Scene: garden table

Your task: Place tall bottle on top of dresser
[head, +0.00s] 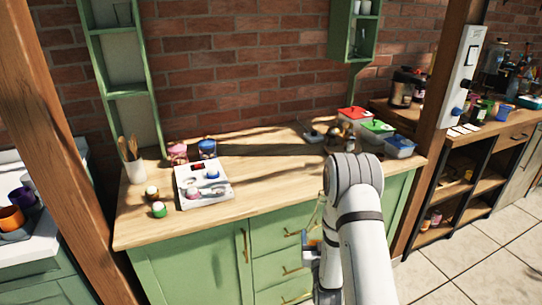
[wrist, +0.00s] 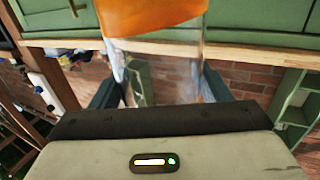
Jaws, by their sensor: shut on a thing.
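The tall bottle is clear, with an orange band (wrist: 150,17) that fills the top of the wrist view. In the head view its pale upper part (head: 318,215) shows just left of my arm, in front of the drawers. My gripper (wrist: 160,88) is shut on the bottle, one dark finger on each side of the clear part. In the head view my gripper (head: 311,252) is low at the dresser's front, partly hidden by my arm. The green dresser (head: 183,268) has a wooden top, and the bottle is outside its front edge. The bottle's far end is cut off in the wrist view.
The middle of the top (head: 270,180) is clear. A wooden post (head: 440,115) rises at right.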

